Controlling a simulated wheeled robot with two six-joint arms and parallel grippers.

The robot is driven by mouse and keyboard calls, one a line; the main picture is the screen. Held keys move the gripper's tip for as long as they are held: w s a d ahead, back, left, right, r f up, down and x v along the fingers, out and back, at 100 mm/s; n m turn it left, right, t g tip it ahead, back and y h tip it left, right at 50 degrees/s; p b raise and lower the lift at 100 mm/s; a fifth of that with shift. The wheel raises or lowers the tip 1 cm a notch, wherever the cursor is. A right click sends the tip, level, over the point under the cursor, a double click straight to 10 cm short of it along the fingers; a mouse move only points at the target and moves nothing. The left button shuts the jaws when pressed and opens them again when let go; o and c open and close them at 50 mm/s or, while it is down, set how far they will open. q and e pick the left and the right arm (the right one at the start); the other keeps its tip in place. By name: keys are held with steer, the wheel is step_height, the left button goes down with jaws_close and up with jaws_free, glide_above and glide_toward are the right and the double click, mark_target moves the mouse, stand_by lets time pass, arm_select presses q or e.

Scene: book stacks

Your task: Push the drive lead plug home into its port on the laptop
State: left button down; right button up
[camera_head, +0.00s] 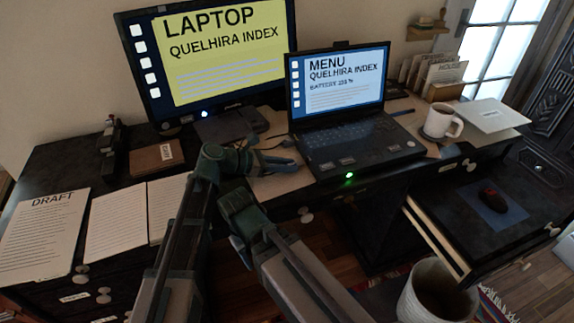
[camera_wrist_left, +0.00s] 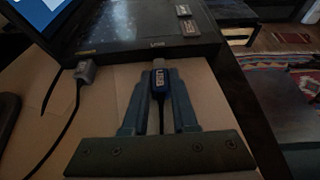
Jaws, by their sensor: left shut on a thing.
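The laptop (camera_head: 350,148) stands open on the desk, its lit screen reading MENU. My left gripper (camera_head: 290,161) is at the laptop's left side in the head view. In the left wrist view its two fingers (camera_wrist_left: 158,88) are shut on a blue plug (camera_wrist_left: 158,82) with a pale metal tip, which I take as the drive lead plug. Its dark lead runs back between the fingers. The tip points at the laptop's side edge (camera_wrist_left: 135,48) and lies close to it. The port is not clearly visible, and I cannot tell whether the tip has entered it.
A grey plug (camera_wrist_left: 85,70) on a dark cable sits left of the held plug, at the laptop's edge. A monitor (camera_head: 215,60) stands behind. A mug (camera_head: 438,122) stands right of the laptop. Papers (camera_head: 45,235) lie at the left. A drawer with a mouse (camera_head: 492,198) is open.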

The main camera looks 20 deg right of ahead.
mark_target(299, 163)
arm_select(q)
steer(key=shift+w+d, duration=0.1)
steer(key=shift+d, duration=1.75)
stand_by(0.4)
steer(key=c, duration=0.6)
jaws_free()
steer(key=shift+d, duration=0.1)
